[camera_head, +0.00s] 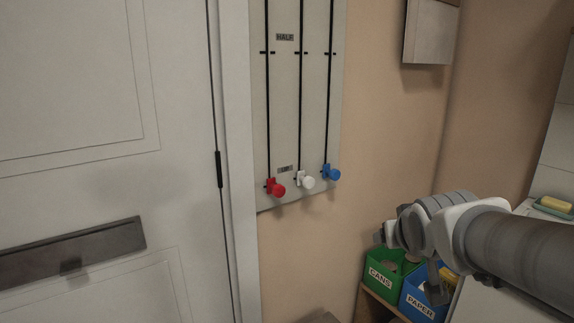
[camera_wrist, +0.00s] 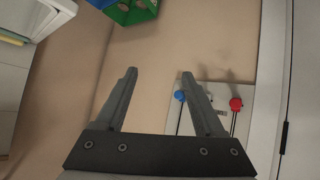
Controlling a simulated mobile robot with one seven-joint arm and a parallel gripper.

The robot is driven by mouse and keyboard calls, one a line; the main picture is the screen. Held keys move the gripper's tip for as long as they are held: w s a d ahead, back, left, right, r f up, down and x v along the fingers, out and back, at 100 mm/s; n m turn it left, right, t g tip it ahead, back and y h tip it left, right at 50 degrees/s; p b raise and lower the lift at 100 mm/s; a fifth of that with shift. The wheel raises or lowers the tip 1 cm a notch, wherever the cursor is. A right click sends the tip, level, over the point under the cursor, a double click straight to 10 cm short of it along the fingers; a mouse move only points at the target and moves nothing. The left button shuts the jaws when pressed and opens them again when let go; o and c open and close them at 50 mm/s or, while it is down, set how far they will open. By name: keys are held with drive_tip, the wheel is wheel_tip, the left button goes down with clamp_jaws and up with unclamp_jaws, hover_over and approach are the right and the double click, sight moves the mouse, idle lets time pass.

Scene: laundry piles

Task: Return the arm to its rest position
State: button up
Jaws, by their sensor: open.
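My arm reaches in from the right edge in the head view, with its wrist in front of the wall above the bins. My gripper (camera_wrist: 158,75) shows in the wrist view with its two fingers spread apart and nothing between them. Beyond the fingers is bare beige wall. In the head view the fingers are mostly hidden by the wrist.
A wall panel has vertical slots with a red knob (camera_head: 276,188), a white knob (camera_head: 306,180) and a blue knob (camera_head: 332,173) low down. A green CANS bin (camera_head: 381,277) and a blue PAPER bin (camera_head: 414,303) sit below my wrist. A white door (camera_head: 90,190) stands left.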

drive_tip(key=s+a+f+g+y, duration=0.1)
drive_tip(key=s+a+f+g, duration=0.15)
drive_tip(key=s, duration=0.65)
drive_tip(key=s+a+f+g+y, duration=0.1)
drive_tip(key=s+a+f+g, duration=0.15)
drive_tip(key=s, duration=0.65)
wheel_tip(320, 180, up, 22)
drive_tip(key=p, duration=2.1)
drive_tip(key=shift+a+f, duration=0.25)
drive_tip(key=shift+a, duration=0.1)
